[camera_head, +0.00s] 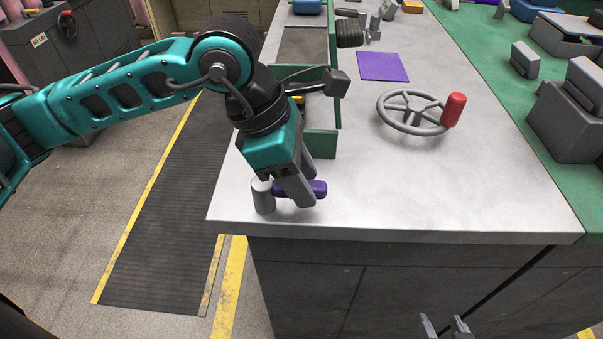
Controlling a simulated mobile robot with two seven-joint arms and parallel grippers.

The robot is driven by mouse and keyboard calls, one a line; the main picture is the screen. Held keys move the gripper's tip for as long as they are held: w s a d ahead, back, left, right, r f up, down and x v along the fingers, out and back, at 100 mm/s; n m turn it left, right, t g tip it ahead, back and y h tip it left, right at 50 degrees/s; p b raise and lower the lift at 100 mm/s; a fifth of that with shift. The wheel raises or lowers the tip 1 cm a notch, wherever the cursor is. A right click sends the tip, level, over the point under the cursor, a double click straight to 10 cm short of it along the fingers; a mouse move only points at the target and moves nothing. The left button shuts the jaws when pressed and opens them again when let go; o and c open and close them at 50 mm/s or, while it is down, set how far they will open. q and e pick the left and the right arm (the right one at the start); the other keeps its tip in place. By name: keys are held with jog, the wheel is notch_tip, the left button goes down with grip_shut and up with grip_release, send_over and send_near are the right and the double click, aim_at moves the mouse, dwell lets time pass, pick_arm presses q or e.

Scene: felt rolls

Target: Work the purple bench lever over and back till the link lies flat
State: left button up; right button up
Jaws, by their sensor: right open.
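The purple bench lever (319,188) is a short bar beside a grey upright post (263,198), near the front left corner of the bench. The bar points right and looks about level. My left gripper (303,194) comes down over it from above, one finger in front of the bar and one behind, and looks shut on it. The fingers hide the middle of the bar. I cannot make out a separate link. My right gripper (445,324) shows only its fingertips at the bottom edge, open and empty, below and in front of the bench.
The pale bench top (430,195) is clear to the right of the lever. A green frame (321,143) stands just behind my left gripper. A grey handwheel with a red knob (453,109) and a purple square (383,66) are further back. Grey blocks (572,112) stand at the right.

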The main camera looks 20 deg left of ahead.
pick_arm(q)
grip_shut()
jog(key=shift+w, duration=0.1)
dwell(0.3)
